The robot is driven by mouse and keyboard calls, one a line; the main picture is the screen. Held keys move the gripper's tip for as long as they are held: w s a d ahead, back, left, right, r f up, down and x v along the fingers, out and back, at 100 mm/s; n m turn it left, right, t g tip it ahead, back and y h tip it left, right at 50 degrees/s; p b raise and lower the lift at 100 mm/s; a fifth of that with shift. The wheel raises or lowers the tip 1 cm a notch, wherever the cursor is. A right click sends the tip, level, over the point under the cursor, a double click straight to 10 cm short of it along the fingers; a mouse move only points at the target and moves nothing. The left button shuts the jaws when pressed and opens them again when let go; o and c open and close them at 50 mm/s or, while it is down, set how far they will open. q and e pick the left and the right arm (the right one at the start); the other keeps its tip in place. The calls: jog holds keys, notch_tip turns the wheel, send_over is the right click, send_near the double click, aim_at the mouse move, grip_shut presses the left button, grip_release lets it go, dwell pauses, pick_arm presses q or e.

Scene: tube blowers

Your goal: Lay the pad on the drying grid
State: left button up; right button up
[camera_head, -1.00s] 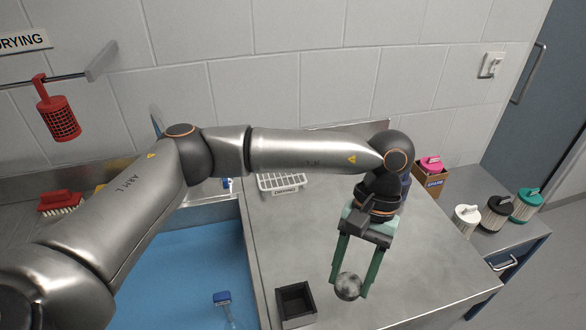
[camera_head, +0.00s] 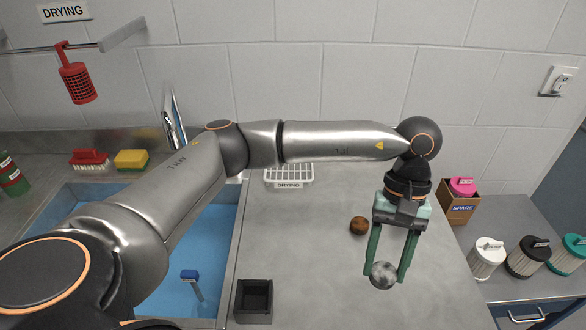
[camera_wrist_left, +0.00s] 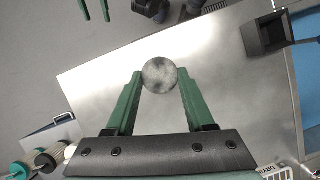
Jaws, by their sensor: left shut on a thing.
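My left gripper (camera_head: 384,274) is shut on a round, mottled grey pad (camera_head: 382,276), held above the steel counter. The pad also shows between the green fingertips in the left wrist view (camera_wrist_left: 160,75). The white drying grid (camera_head: 289,173), with a "DRYING" label on its front, stands at the back of the counter, behind and left of the gripper. My forearm passes just above it and nothing is seen lying on it. My right gripper (camera_wrist_left: 97,14) shows only as two green fingers, apart and empty, at the top left of the left wrist view.
A brown round thing (camera_head: 358,225) lies on the counter between grid and gripper. A black open box (camera_head: 254,301) stands at the front left, beside the blue sink (camera_head: 215,252). A "SPARE" box (camera_head: 458,205) and several filters (camera_head: 487,257) stand right.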

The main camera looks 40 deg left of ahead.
pick_arm(q)
jog(key=w+a+f+n+t+h+b, duration=0.1)
jog(key=w+a+f+n+t+b, duration=0.2)
jog(key=a+n, duration=0.85)
jog(key=a+f+n+t+h+b, duration=0.1)
jog(key=a+n+t+b, duration=0.25)
jog(key=a+n, duration=0.75)
jog(key=s+a+r+n+t+y+b, duration=0.1)
jog(key=a+r+n+b, duration=0.1)
jog(key=a, duration=0.6)
jog(key=s+a+r+n+t+y+b, duration=0.1)
jog(key=a+r+n+b, duration=0.1)
jog(key=a+r+n, duration=0.2)
jog(key=shift+s+a+r+y+b, duration=0.15)
jog(key=shift+a+r+y+b, duration=0.25)
jog(key=shift+a+r, duration=1.1)
pick_arm(e)
notch_tip(320, 180, down, 10)
jog(key=w+a, duration=0.1)
jog(key=a, duration=0.1)
jog(key=shift+w+n+y, duration=0.3)
jog(key=shift+w+y, duration=0.1)
pick_arm(q)
jog(key=shift+a+f, duration=0.3)
jog(key=shift+a, duration=0.1)
